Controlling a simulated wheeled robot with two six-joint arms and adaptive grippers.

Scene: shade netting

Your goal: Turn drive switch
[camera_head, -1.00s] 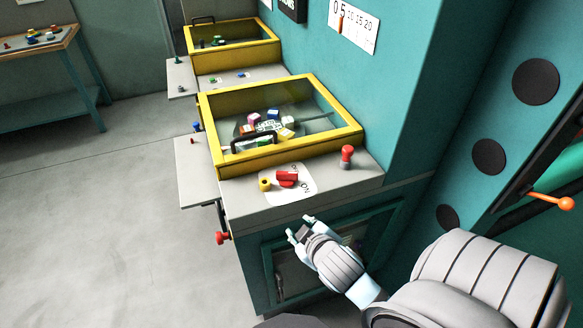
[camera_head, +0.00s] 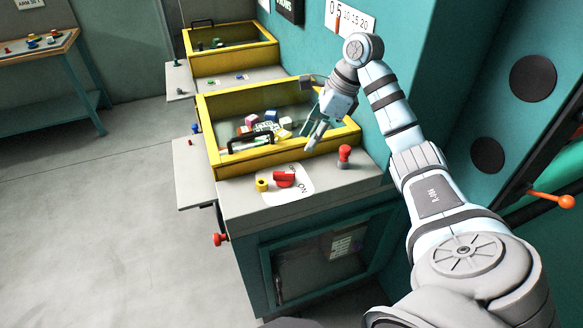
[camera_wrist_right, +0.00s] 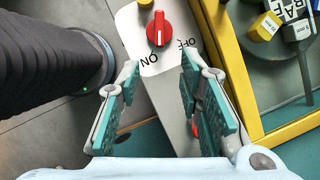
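The red drive switch (camera_head: 284,179) sits on a white label plate on the grey top of the near cabinet. In the right wrist view the red knob (camera_wrist_right: 159,28) lies ahead of the fingers, with "ON" and "OFF" printed on the plate (camera_wrist_right: 150,62). My right gripper (camera_head: 312,138) is above the cabinet, up and to the right of the switch, apart from it. In the wrist view my right gripper (camera_wrist_right: 158,100) is open, with nothing between its teal pads. My left gripper is not in view.
A yellow button (camera_head: 262,185) sits left of the switch, and a red knob on a post (camera_head: 345,156) stands to the right. A yellow-framed box (camera_head: 243,163) with coloured blocks is behind. A red-ended lever (camera_head: 220,239) sticks out at the cabinet's left side.

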